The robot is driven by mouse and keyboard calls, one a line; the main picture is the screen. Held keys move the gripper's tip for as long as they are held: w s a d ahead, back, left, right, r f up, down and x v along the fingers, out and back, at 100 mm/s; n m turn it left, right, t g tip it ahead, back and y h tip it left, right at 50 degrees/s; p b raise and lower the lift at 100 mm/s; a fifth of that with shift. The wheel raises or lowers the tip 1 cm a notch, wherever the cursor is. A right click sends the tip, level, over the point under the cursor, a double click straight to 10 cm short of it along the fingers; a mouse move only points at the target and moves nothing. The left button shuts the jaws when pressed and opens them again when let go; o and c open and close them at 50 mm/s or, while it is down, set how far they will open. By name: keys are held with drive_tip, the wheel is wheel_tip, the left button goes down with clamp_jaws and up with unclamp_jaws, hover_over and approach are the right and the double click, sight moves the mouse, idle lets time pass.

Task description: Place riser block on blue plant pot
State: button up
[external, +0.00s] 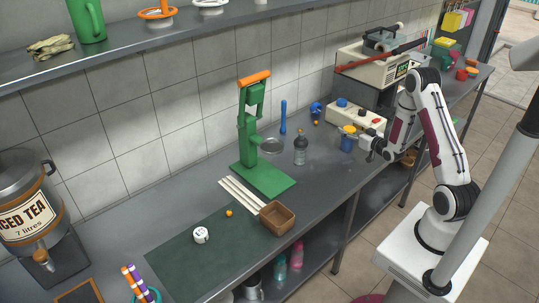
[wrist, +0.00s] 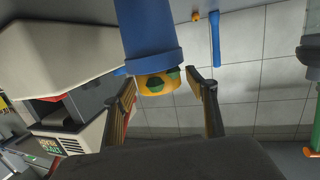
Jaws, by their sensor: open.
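The blue plant pot (external: 347,145) stands upright on the counter in the external view. In the wrist view, which looks upside down, the pot (wrist: 147,30) hangs from the top edge. A yellow piece with dark green round patches (wrist: 150,84), seemingly the riser block, sits at the pot's rim; its yellow top also shows in the external view (external: 349,129). My gripper (wrist: 161,82) is open, with one finger on each side of the yellow piece. No clear grip on it shows. In the external view my gripper (external: 367,144) is just right of the pot.
A cream box with knobs (external: 352,114) stands behind the pot. A grey bottle (external: 300,150) and the green press (external: 262,165) stand to the left. The counter's front edge is close to my gripper.

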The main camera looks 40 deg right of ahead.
drive_tip(key=v, duration=0.7)
drive_tip(key=shift+s, duration=0.3)
drive_tip(key=shift+a+r, duration=0.1)
idle(0.5)
drive_tip(key=s+a+r+n+g+y, duration=0.1)
drive_tip(key=s+a+r+g, duration=0.15)
drive_tip(key=a+r, duration=0.3)
drive_tip(key=s+a+r+n+g, duration=0.1)
drive_tip(key=a+r+g, duration=0.2)
drive_tip(key=a+r, duration=0.3)
drive_tip(key=s+a+r+g+y, duration=0.1)
drive_tip(key=s+a+r, duration=0.1)
drive_tip(key=s, duration=0.6)
drive_tip(key=s+a+r+g, duration=0.2)
drive_tip(key=s+a, duration=0.3)
drive_tip(key=s, duration=0.3)
drive_tip(key=s+a+r+g+y, duration=0.1)
drive_tip(key=s+a, duration=0.3)
drive_tip(key=s, duration=0.4)
drive_tip(key=shift+a+r+n+g+y, duration=0.2)
drive_tip(key=shift+r+n+g+y, duration=0.15)
drive_tip(key=shift+r, duration=0.55)
